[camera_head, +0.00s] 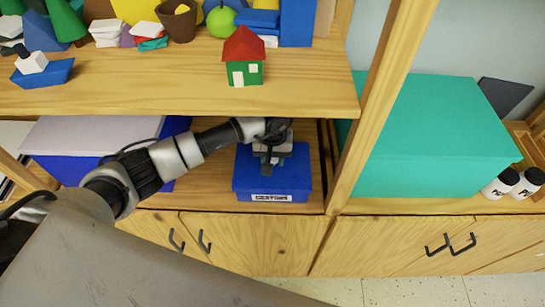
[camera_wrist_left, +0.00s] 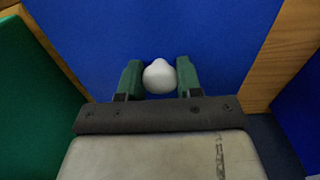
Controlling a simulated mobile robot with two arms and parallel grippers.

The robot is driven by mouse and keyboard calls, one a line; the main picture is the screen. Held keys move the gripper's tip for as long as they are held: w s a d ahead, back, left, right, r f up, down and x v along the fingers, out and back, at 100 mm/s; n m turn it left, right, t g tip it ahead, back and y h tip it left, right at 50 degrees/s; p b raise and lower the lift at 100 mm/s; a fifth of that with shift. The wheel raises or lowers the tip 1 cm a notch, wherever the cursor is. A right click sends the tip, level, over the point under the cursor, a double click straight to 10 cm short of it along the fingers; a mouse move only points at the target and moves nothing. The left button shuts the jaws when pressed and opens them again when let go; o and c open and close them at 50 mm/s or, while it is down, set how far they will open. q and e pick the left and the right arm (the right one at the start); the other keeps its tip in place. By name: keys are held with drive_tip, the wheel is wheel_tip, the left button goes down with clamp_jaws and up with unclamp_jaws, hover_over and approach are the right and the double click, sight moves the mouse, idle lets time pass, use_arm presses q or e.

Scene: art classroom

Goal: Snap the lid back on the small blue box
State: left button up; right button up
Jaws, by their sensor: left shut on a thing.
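The small blue box (camera_head: 245,197) sits on the shelf below the toys, with a label that seems to read CRAYONS on its front. Its blue lid (camera_head: 300,172) lies over the top, and I cannot tell whether it is fully seated. My left gripper (camera_head: 270,163) points down at the lid's middle. In the left wrist view, the left gripper (camera_wrist_left: 158,68) is shut on a whitish round knob (camera_wrist_left: 159,80), with a green-grey finger on each side. The flat blue lid (camera_wrist_left: 110,30) fills the background there. My right gripper is not in view.
A larger blue box with a pale lid (camera_head: 85,135) is at the left. A big teal box (camera_head: 435,130) fills the right compartment.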

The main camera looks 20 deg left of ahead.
use_arm(q)
drive_tip(key=shift+f+b, duration=0.2)
drive_tip(key=shift+b, duration=0.3)
idle(0.5)
idle(0.3)
drive_tip(key=o, duration=1.5)
drive_tip(key=shift+r+p, duration=1.15)
drive_tip(key=shift+r, duration=1.85)
clamp_jaws()
